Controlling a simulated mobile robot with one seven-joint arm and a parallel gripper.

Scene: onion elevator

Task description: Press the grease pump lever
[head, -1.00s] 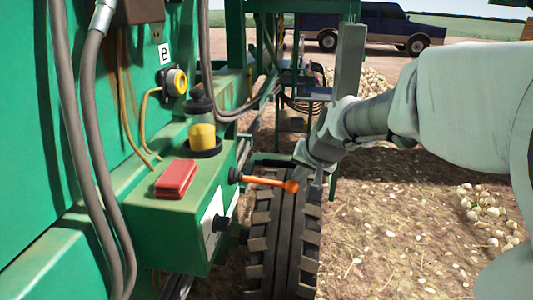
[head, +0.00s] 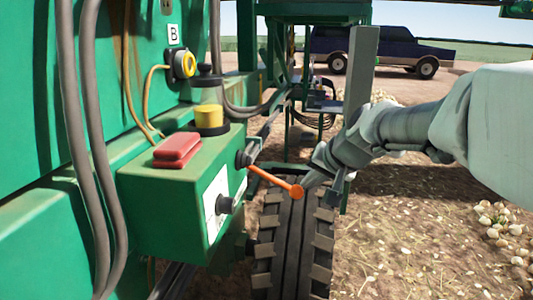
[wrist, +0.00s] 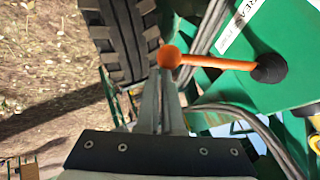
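The grease pump lever (head: 272,181) is an orange rod with a ball end and a black pivot on the side of a green box. It slopes down to the right in the head view. It also shows in the wrist view (wrist: 215,62), with its ball right at my fingertips. My gripper (head: 310,180) is beside the ball in the head view. In the wrist view my gripper (wrist: 166,74) has its fingers together with nothing between them. The fingertips look to be at the ball; I cannot tell whether they touch it.
The green box (head: 165,205) carries a red block (head: 177,150) and a yellow-filled reservoir (head: 211,120). Grey hoses (head: 95,150) run down at the left. A large tyre (head: 292,245) stands below the lever. Onions (head: 495,220) lie on open ground at the right.

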